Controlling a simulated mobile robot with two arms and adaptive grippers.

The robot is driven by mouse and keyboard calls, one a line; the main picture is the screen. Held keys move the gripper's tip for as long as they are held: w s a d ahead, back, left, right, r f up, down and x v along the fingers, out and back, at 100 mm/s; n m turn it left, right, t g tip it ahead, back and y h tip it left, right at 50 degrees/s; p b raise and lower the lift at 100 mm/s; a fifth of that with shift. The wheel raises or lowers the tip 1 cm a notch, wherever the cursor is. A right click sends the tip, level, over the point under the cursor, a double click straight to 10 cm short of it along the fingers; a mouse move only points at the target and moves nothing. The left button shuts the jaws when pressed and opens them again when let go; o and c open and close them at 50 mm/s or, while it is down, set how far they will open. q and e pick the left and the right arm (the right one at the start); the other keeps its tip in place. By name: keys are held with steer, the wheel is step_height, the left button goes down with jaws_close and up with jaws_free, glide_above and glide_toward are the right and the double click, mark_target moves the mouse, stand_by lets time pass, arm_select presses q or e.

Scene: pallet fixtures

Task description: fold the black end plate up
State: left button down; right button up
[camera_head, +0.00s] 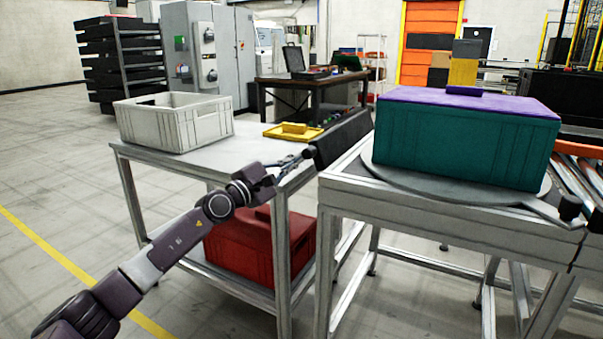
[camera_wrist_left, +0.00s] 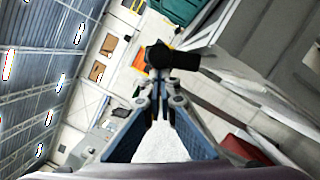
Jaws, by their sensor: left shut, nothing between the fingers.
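The black end plate (camera_head: 343,139) is at the left end of the right-hand metal table (camera_head: 345,180). It shows as a dark slanted slab standing up along that end, higher at its right. My left gripper (camera_head: 303,156) comes in from the left and is shut, with its tips right by the plate's left lower end. In the left wrist view my fingers (camera_wrist_left: 165,78) come together just before a dark piece (camera_wrist_left: 172,58), which looks like the plate's end. I cannot tell whether they touch. My right gripper is not in view.
A teal crate (camera_head: 460,150) with a purple lid (camera_head: 470,101) stands on a round grey plate (camera_head: 400,182) on the right table. The left table holds a white crate (camera_head: 170,135) and a yellow tray (camera_head: 292,132). A red crate (camera_head: 240,248) sits underneath. The floor at left is clear.

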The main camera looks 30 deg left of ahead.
arm_select(q)
steer(key=shift+d+r+m+g+p, duration=0.2)
steer(key=shift+d+r+m+p, duration=0.1)
steer(key=shift+m, duration=0.45)
steer(key=shift+d+r+m+g+p, duration=0.15)
steer(key=shift+d+r+m+g, duration=0.1)
steer(key=shift+m, duration=0.45)
steer(key=shift+d+r+m+g+p, duration=0.15)
steer(key=shift+d+r+m+p, duration=0.15)
steer(key=shift+m, duration=0.45)
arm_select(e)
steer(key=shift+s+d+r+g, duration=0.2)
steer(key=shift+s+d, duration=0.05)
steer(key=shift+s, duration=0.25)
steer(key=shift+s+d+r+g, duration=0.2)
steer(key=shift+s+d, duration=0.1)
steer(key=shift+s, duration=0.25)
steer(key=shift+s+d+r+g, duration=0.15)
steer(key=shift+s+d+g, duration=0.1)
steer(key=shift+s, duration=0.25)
